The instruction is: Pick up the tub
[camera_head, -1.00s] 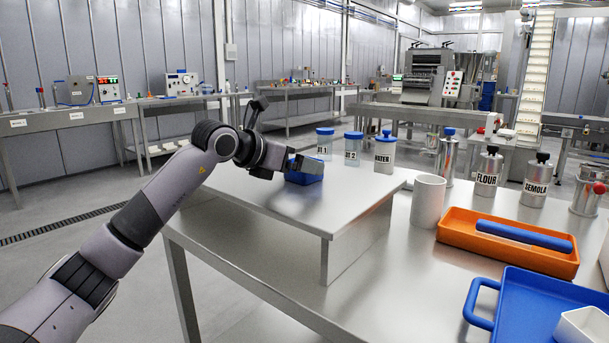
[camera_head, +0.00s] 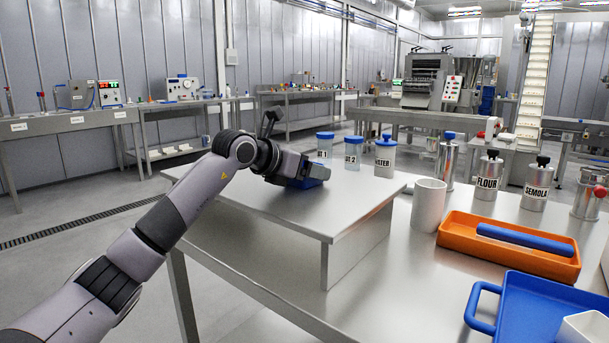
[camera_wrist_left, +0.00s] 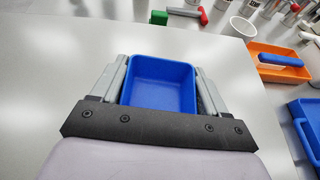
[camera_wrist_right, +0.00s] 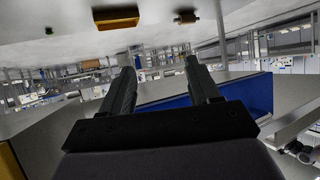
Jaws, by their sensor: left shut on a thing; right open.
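The tub is a small blue open-topped box, seen from above in the left wrist view (camera_wrist_left: 160,85), and it looks empty. My left gripper (camera_wrist_left: 162,75) has one finger along each side of the tub and is shut on it. In the head view the tub (camera_head: 308,183) is mostly hidden behind my left gripper (camera_head: 300,170), at the raised metal platform (camera_head: 290,215). I cannot tell whether the tub touches the platform. My right gripper (camera_wrist_right: 158,90) shows only in its own wrist view, with its fingers apart and nothing between them.
The platform's front is clear.

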